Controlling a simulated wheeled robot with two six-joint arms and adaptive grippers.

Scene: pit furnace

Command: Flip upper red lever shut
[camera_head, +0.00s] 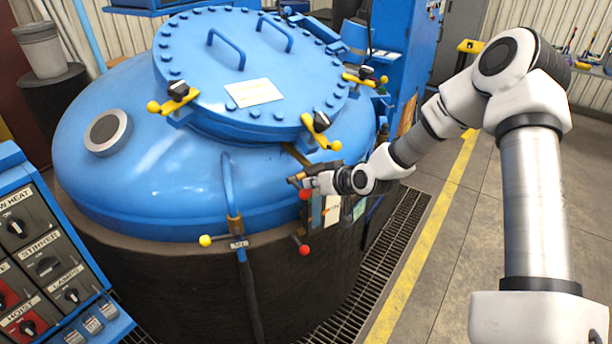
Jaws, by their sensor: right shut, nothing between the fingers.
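The upper red lever (306,194) shows as a red knob on the front right of the blue furnace (140,190), just below my right gripper (298,181). The gripper is shut and empty, its fingers pointing left. The fingertips are close to the red knob; whether they touch it I cannot tell. The gripper hides most of the lever's arm and its valve. A lower red lever (304,249) ends in a red ball below, beside a pipe. A yellow-ball lever (206,240) sits left of it on another pipe. My left gripper is not in view.
A control panel (45,255) with knobs stands at the lower left. Hanging tags (332,209) are just right of the red knob. Yellow-handled clamps (320,130) ring the lid above. Open floor (455,230) lies to the right.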

